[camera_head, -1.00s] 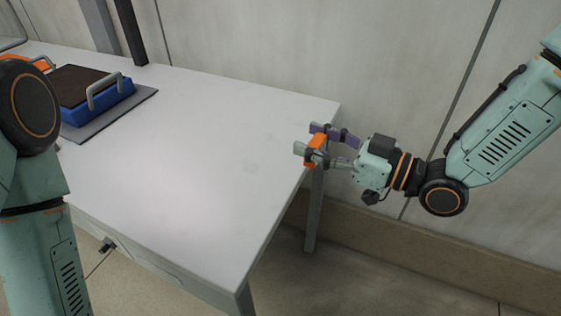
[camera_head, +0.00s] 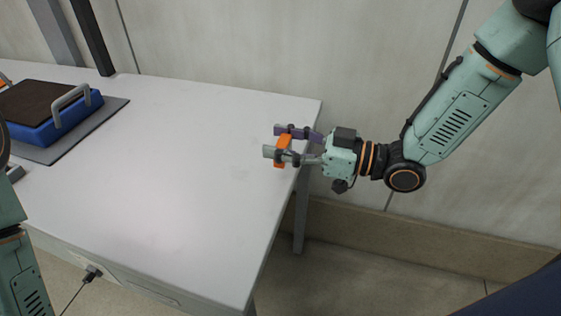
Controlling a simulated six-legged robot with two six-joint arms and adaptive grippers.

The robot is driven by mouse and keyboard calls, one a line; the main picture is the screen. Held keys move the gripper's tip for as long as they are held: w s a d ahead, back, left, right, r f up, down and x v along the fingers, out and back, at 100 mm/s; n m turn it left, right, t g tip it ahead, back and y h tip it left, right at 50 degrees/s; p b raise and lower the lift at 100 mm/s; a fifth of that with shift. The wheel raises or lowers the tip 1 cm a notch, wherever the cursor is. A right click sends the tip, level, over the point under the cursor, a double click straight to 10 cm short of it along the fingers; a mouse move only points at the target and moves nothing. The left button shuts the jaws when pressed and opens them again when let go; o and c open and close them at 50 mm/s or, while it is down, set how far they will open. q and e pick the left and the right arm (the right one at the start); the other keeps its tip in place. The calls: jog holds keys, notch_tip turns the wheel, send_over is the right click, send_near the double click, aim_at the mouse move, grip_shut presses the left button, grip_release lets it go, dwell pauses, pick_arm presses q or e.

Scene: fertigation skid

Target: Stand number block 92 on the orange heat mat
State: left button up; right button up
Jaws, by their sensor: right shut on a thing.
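My right gripper (camera_head: 278,140) is shut on a small orange block (camera_head: 283,144), held between its two fingertips above the right edge of the white table. No number can be read on the block. A sliver of another orange thing (camera_head: 4,80) shows at the far left edge behind a blue tray; I cannot tell whether it is the heat mat.
The blue tray (camera_head: 62,123) with a dark brown top and grey handles stands on a grey mat (camera_head: 112,108) at the table's left. The middle and right of the white table (camera_head: 180,170) are clear. A dark post (camera_head: 92,38) stands behind, against the wall.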

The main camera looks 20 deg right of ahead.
jog(key=f, duration=0.1)
jog(key=f+b, duration=0.1)
jog(key=shift+s+a+f, duration=0.15)
jog(key=shift+s+f, duration=0.15)
jog(key=shift+f, duration=0.1)
jog(key=shift+w+f, duration=0.1)
jog(key=shift+f, duration=0.25)
jog(key=shift+w+f, duration=0.1)
jog(key=shift+w, duration=0.1)
jog(key=shift+s+f+b, duration=0.1)
jog(key=shift+s+b, duration=0.15)
jog(key=shift+b, duration=0.1)
jog(key=o, duration=1)
jog(key=shift+w, duration=0.2)
jog(key=shift+o, duration=0.2)
jog(key=shift+s, duration=0.1)
